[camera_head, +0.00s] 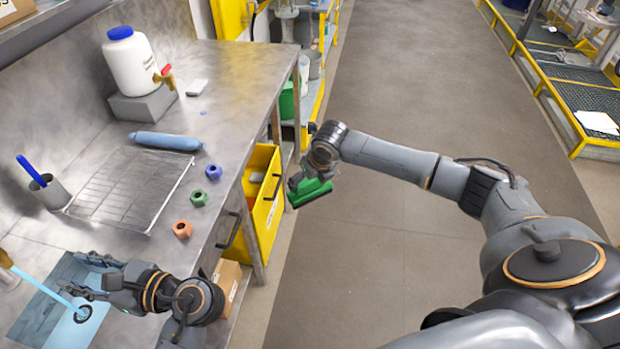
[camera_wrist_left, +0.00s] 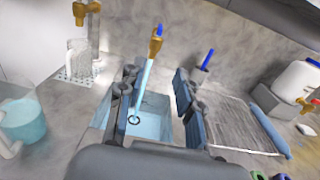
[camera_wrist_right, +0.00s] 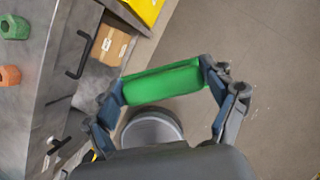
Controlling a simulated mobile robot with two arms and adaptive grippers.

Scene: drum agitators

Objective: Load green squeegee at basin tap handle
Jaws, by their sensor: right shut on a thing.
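The green squeegee (camera_head: 311,194) is held in my right gripper (camera_head: 303,184), out over the aisle floor just right of the workbench. In the right wrist view the squeegee (camera_wrist_right: 163,82) spans between the two fingers. The basin (camera_head: 45,312) is sunk in the bench at lower left. Its brass tap (camera_head: 6,260) runs a blue stream of water into it; in the left wrist view the tap has a blue handle (camera_wrist_left: 159,29). My left gripper (camera_head: 85,276) is open and empty above the basin; its fingers (camera_wrist_left: 157,85) stand apart, with the stream between them in view.
On the bench are a white jug (camera_head: 130,62), blue roll (camera_head: 166,141), wire rack (camera_head: 128,190), cup with blue brush (camera_head: 48,192), and orange, green and purple nuts (camera_head: 199,198). The aisle (camera_head: 400,70) is clear.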

